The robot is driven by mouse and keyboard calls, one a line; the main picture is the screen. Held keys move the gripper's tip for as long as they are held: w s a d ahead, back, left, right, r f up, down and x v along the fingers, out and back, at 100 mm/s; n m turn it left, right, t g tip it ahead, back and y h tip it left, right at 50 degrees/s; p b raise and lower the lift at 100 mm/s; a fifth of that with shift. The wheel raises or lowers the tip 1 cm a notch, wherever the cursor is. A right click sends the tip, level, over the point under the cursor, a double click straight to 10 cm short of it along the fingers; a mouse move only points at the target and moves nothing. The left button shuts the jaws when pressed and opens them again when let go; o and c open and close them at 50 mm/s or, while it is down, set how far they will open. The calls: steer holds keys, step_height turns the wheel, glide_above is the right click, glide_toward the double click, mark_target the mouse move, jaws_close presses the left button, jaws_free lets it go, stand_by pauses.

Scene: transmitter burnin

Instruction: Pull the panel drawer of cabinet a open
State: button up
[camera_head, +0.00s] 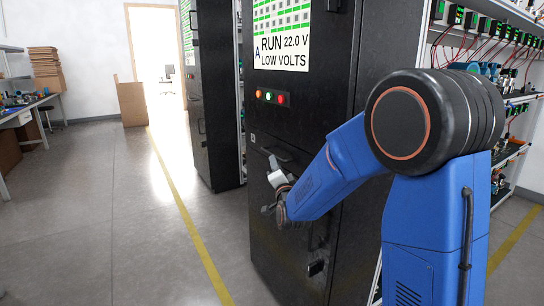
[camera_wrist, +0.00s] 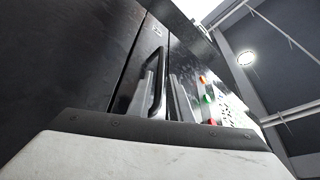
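Cabinet a (camera_head: 330,110) is the tall black cabinet with a screen reading "A RUN 22.0 V LOW VOLTS". Its panel drawer (camera_head: 259,146) is below the lamps and looks flush with the front. The black drawer handle (camera_wrist: 160,75) is partly behind my arm in the head view. Whether a finger touches the bar cannot be told. In the head view the gripper (camera_head: 273,165) is small and partly hidden by my wrist.
Orange, green and red lamps (camera_head: 270,97) sit above the drawer. A lower latch (camera_head: 316,267) is on the cabinet front. Another black cabinet (camera_head: 211,90) stands further left. Wired racks (camera_head: 510,100) are at right. The floor (camera_head: 110,220) at left is clear.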

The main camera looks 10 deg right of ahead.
steer(key=x, duration=0.6)
steer(key=shift+w, duration=0.35)
jaws_close()
